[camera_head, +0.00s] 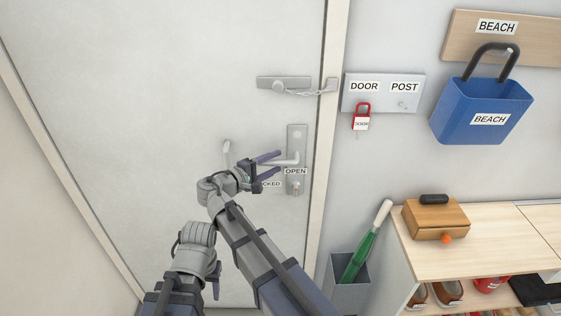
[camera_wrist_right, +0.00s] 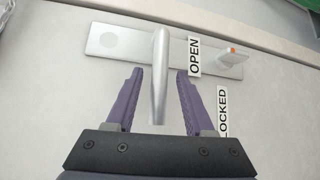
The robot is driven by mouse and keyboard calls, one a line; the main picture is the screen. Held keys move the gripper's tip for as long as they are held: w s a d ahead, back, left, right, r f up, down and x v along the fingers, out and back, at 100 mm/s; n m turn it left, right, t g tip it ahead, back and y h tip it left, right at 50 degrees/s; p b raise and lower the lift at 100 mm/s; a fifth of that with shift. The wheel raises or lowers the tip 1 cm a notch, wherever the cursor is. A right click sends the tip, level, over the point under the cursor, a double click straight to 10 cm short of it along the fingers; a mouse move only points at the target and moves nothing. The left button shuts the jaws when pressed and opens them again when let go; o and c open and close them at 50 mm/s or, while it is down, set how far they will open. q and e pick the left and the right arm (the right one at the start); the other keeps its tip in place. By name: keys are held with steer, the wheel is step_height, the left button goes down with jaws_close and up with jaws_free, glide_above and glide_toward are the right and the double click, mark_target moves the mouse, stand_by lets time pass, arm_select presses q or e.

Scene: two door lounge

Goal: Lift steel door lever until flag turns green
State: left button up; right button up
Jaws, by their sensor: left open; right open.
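The steel door lever (camera_head: 289,161) sticks out leftward from a steel plate (camera_head: 297,133) on the pale door. My right gripper (camera_head: 277,164) is open at the lever. In the right wrist view the lever (camera_wrist_right: 159,80) lies between the two purple fingers (camera_wrist_right: 156,100), with a gap on each side. A small thumb-turn (camera_wrist_right: 233,55) with an orange mark sits on the plate near the OPEN label (camera_wrist_right: 194,56). The LOCKED label (camera_wrist_right: 223,112) is partly hidden. I see no green flag. My left gripper (camera_head: 214,286) is low at the left, away from the lever and mostly hidden.
Right of the frame are a DOOR/POST key board (camera_head: 384,101) with a red padlock-shaped tag (camera_head: 361,117), a blue BEACH bag (camera_head: 482,105), a bin (camera_head: 347,294) holding a green umbrella (camera_head: 361,255), and a wooden cabinet (camera_head: 490,245).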

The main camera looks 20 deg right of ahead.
steer(key=shift+s+a+r, duration=0.1)
steer(key=shift+a, duration=0.15)
steer(key=shift+d, duration=0.1)
jaws_close()
stand_by(1.1)
